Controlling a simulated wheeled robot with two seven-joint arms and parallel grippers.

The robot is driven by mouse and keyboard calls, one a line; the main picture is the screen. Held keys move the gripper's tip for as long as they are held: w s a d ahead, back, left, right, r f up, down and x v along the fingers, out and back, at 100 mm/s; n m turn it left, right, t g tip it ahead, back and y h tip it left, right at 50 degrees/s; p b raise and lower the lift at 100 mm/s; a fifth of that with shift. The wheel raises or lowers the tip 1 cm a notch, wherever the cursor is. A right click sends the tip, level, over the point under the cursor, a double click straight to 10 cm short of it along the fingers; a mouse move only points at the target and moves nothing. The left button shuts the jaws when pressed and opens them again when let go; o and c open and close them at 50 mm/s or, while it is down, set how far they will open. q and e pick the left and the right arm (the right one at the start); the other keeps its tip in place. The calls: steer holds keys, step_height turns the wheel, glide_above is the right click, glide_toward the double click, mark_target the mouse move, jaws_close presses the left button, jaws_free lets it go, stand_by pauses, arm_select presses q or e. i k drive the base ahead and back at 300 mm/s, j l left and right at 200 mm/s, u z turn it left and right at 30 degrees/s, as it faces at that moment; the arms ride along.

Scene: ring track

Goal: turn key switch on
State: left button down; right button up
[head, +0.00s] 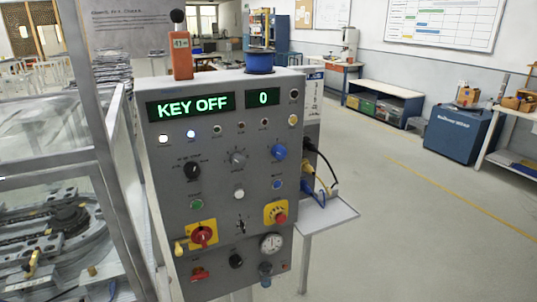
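A grey control panel (218,141) stands upright in the middle of the head view, its front facing me. Its green display (191,106) reads "KEY OFF", and a smaller display (263,97) reads "0". A small dark, key-like fitting (240,224) sits at the lower centre of the panel, below a white button (239,194). It may be the key switch, but it is too small to be sure or to tell its angle. Neither of my grippers is in view.
A red rotary switch on a yellow plate (202,234) and a red emergency button (279,217) flank the fitting. A gauge (271,243) sits below. A framed machine enclosure (60,125) is close on the left; a small shelf (328,216) juts out right. Open floor lies to the right.

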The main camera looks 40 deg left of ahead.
mark_target(241, 224)
steer(key=u, duration=1.65)
